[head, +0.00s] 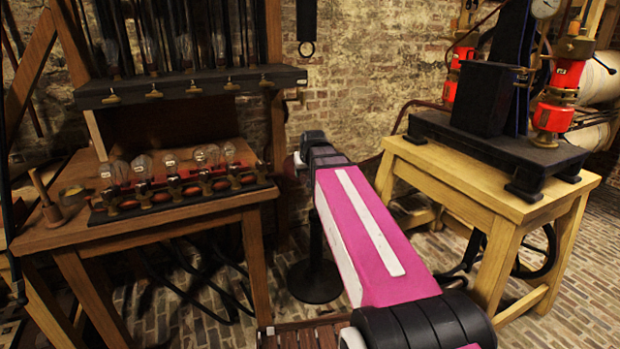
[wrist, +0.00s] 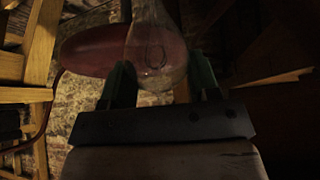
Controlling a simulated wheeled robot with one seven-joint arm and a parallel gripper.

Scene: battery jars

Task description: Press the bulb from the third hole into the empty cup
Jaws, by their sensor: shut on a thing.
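My gripper (wrist: 160,82) is shut on a clear glass bulb (wrist: 157,45), held between its two green fingers in the wrist view. The bulb's lower end is hidden or too dark to make out. In the head view, the dark end of my arm (head: 315,141) is right of the wooden bench, and the held bulb cannot be made out there. A row of several glass bulbs (head: 142,166) stands in a dark holder (head: 180,212) on the bench. I cannot tell which hole or cup is empty.
The wooden bench (head: 150,235) stands at left, with a dark shelf (head: 190,88) above it. A yellow wooden table (head: 480,200) with black and red apparatus is at right. A reddish oval surface (wrist: 90,50) lies behind the bulb. A black round stand base (head: 315,281) is on the brick floor.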

